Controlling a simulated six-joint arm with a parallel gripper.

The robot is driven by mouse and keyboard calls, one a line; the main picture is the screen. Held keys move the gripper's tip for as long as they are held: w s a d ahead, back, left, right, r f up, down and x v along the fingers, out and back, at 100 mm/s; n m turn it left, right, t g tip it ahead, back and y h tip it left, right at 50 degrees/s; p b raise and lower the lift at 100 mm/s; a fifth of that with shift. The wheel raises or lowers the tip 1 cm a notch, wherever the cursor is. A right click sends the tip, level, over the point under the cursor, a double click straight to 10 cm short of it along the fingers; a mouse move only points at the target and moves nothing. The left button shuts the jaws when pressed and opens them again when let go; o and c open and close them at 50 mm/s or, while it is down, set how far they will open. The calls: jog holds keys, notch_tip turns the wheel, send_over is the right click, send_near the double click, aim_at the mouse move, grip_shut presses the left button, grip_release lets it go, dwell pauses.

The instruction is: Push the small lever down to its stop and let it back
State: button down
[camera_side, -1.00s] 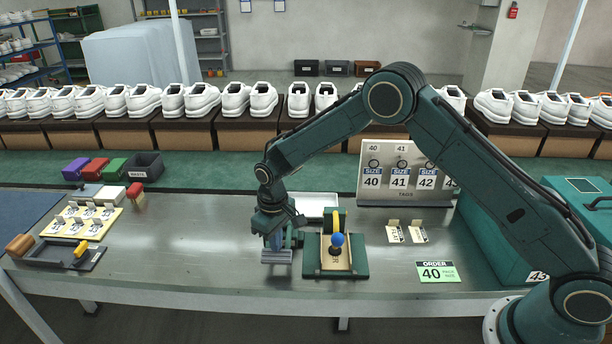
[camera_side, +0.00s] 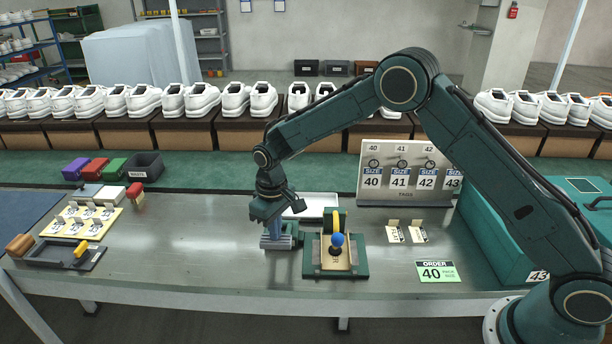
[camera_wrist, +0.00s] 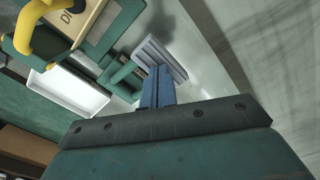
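A small lever with a grey ribbed pad (camera_side: 277,242) sticks out from the left side of a green press-like fixture (camera_side: 361,269). The pad also shows in the wrist view (camera_wrist: 168,62), joined to the fixture by a green arm. My gripper (camera_side: 274,233) stands over the pad with its blue fingers pointing down. In the wrist view the fingers (camera_wrist: 157,88) are side by side with nothing between them, and their tips meet the pad; whether they press on it I cannot tell. The fixture also carries a blue ball knob (camera_side: 337,239) and a yellow handle (camera_side: 335,218).
A white tray (camera_side: 318,199) lies behind the fixture. Right of it are two tags (camera_side: 394,234), a green order card (camera_side: 438,272) and a size rack (camera_side: 405,198). The bench to the left is clear up to the cream peg board (camera_side: 80,222).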

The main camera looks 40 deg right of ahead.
jog(key=shift+r, duration=3.55)
jog(key=s+d+r+t, duration=0.1)
jog(key=s+d+r, duration=0.2)
jog(key=s+r, duration=0.25)
jog(key=s+d+r+m+t, duration=0.1)
jog(key=s+d+r, duration=0.1)
jog(key=s+r, duration=0.35)
jog(key=s+d+r+t, duration=0.1)
jog(key=s+d+r, duration=0.25)
jog(key=r, duration=0.35)
jog(key=s+d+m+t, duration=0.1)
jog(key=s, duration=0.9)
jog(key=s+d+m+t, duration=0.1)
jog(key=s+d, duration=0.1)
jog(key=s, duration=0.9)
jog(key=shift+d+r+t, duration=0.25)
jog(key=shift+r+t, duration=0.05)
jog(key=shift+r, duration=0.1)
